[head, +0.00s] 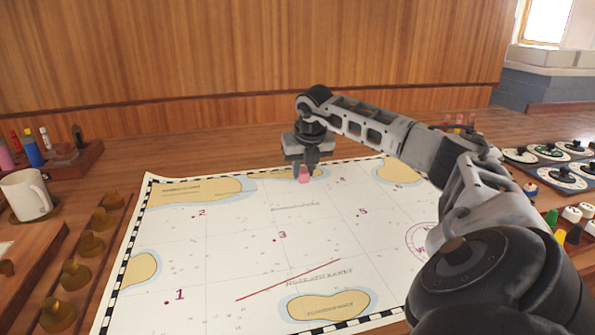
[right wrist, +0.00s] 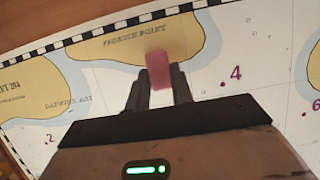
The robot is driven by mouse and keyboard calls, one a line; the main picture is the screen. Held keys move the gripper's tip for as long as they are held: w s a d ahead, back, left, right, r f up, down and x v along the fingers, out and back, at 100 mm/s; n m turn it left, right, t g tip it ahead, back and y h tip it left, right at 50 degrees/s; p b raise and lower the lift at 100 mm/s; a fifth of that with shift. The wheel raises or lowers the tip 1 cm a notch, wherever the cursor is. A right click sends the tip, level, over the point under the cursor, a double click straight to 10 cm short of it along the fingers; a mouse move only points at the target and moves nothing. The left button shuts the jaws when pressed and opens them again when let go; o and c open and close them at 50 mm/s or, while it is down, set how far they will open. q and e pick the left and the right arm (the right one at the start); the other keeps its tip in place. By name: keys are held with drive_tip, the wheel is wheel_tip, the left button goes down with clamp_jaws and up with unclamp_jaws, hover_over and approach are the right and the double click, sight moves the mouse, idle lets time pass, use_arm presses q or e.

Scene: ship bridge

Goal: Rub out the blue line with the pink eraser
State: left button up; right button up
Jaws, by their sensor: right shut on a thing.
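My right gripper (head: 305,172) is shut on the pink eraser (head: 304,179) over the far edge of the chart (head: 235,225). In the right wrist view, the eraser (right wrist: 158,70) stands out between the fingertips (right wrist: 160,85), over the sand-coloured land patch. I cannot tell whether it touches the paper. A red line (head: 288,279) runs slanting across the near middle of the chart. I make out no blue line in either view; my right arm hides part of the chart's right side. My left gripper is not in view.
A white mug (head: 25,195) and a rack of markers (head: 60,160) stand at the left. Several brass knobs (head: 90,244) line the chart's left side. Dials (head: 562,175) and coloured pieces (head: 572,213) lie at the right. A wood wall closes the back.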

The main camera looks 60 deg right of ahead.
idle(0.3)
drive_tip(key=shift+w+a+p, duration=0.3)
drive_tip(key=shift+a+p, duration=0.15)
drive_tip(key=shift+a, duration=0.15)
drive_tip(key=shift+w+a, duration=0.25)
drive_tip(key=shift+a, duration=0.3)
drive_tip(key=shift+w+a+p, duration=0.4)
drive_tip(key=shift+a+p, duration=0.2)
drive_tip(key=shift+a, duration=0.2)
drive_tip(key=shift+w+a, duration=0.2)
drive_tip(key=shift+a, duration=0.15)
drive_tip(key=shift+w+a+p, duration=0.3)
drive_tip(key=shift+a, duration=0.25)
drive_tip(key=shift+w+a+p, duration=0.25)
drive_tip(key=shift+a, duration=0.25)
drive_tip(key=shift+a, duration=0.1)
